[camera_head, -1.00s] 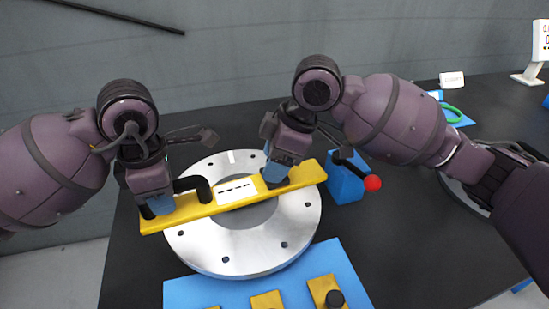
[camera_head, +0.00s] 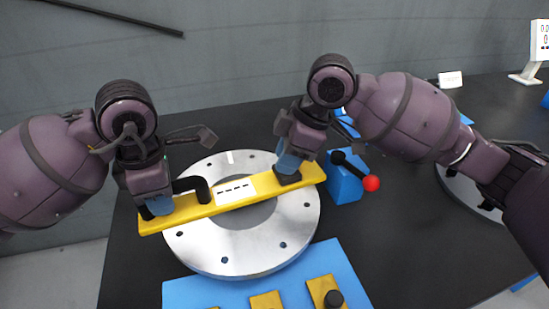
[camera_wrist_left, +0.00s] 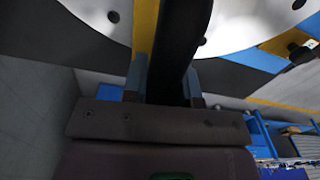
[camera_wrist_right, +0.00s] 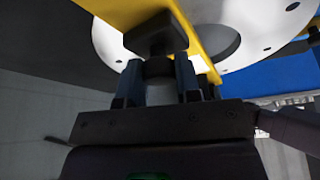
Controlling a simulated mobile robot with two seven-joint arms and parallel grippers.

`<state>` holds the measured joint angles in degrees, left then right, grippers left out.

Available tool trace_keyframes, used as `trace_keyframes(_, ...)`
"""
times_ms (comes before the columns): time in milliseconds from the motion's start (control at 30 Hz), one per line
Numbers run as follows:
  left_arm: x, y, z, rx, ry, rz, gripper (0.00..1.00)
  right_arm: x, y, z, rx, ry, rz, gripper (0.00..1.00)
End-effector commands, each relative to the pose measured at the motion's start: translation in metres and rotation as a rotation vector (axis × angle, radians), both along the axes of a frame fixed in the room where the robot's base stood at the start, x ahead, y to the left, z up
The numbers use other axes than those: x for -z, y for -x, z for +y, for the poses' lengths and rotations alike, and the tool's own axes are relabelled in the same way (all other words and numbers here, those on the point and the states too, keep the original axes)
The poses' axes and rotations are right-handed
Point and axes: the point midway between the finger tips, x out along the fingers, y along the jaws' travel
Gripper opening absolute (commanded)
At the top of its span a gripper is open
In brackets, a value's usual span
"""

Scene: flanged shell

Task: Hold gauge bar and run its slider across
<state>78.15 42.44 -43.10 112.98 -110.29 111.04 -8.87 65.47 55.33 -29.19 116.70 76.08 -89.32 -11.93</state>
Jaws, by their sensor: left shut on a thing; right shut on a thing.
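The yellow gauge bar (camera_head: 256,186) lies across the silver flanged ring (camera_head: 246,261), with a white scale label (camera_head: 236,190) on its middle. A black handle (camera_head: 203,188) stands at its left part; my left gripper (camera_head: 158,206) is shut on the handle, which shows between the fingers in the left wrist view (camera_wrist_left: 176,60). My right gripper (camera_head: 289,166) is shut on the dark slider (camera_head: 287,180) near the bar's right end. The slider's wide dark block also shows in the right wrist view (camera_wrist_right: 155,35). The fingers hide part of the slider and handle.
A blue block (camera_head: 345,184) with a black lever and red ball (camera_head: 371,183) stands just right of the bar's right end. A blue mat (camera_head: 256,291) with yellow pieces lies in front of the ring. The black table (camera_head: 420,240) is clear at the right.

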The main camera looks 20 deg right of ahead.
Motion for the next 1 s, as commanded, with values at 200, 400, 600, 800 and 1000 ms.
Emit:
trace_keyframes(200, 0.001, 0.0, 0.0, -0.001, 0.0, 0.002, 0.0, 0.0, -0.004, -0.036, 0.006, 0.003, 0.0, 0.0)
trace_keyframes(400, 0.001, 0.0, 0.0, -0.001, -0.001, 0.002, 0.0, 0.0, -0.005, -0.041, 0.003, 0.002, 0.0, 0.0)
trace_keyframes(600, 0.001, 0.0, 0.0, -0.001, -0.001, 0.002, 0.0, 0.0, -0.005, -0.04, 0.003, 0.002, -0.001, 0.36)
trace_keyframes(800, 0.001, 0.0, 0.0, -0.001, -0.001, 0.002, 0.0, 0.0, -0.004, -0.04, 0.003, 0.002, 0.0, 0.57)
trace_keyframes(1000, 0.001, 0.0, 0.0, -0.001, -0.001, 0.002, 0.0, 0.0, -0.004, -0.04, 0.001, 0.001, 0.0, 0.57)
